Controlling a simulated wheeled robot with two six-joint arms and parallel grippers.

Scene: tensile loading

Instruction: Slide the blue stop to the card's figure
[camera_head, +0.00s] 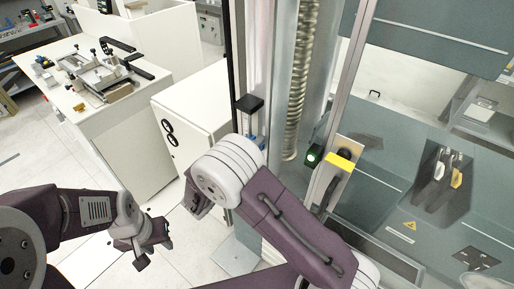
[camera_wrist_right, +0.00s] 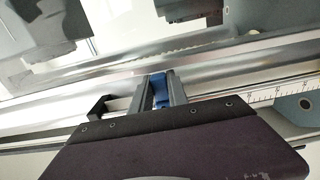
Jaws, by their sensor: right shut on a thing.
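The blue stop (camera_wrist_right: 160,88) shows in the right wrist view, between the two grey fingers of my right gripper (camera_wrist_right: 161,84), which is shut on it. The stop sits at a metal rail, with a ruled scale (camera_wrist_right: 275,94) to its right. Most of the stop is hidden by the fingers. My left gripper (camera_head: 152,254) is open and empty, low over the floor at the left, apart from everything. I cannot make out a card with a figure in either view.
A white cabinet (camera_head: 188,125) stands left of the machine's upright. A black block (camera_head: 250,103) and a yellow block (camera_head: 340,161) are on the machine's frame. A white bench (camera_head: 95,105) with a metal fixture is at the back left. Floor is clear near my left gripper.

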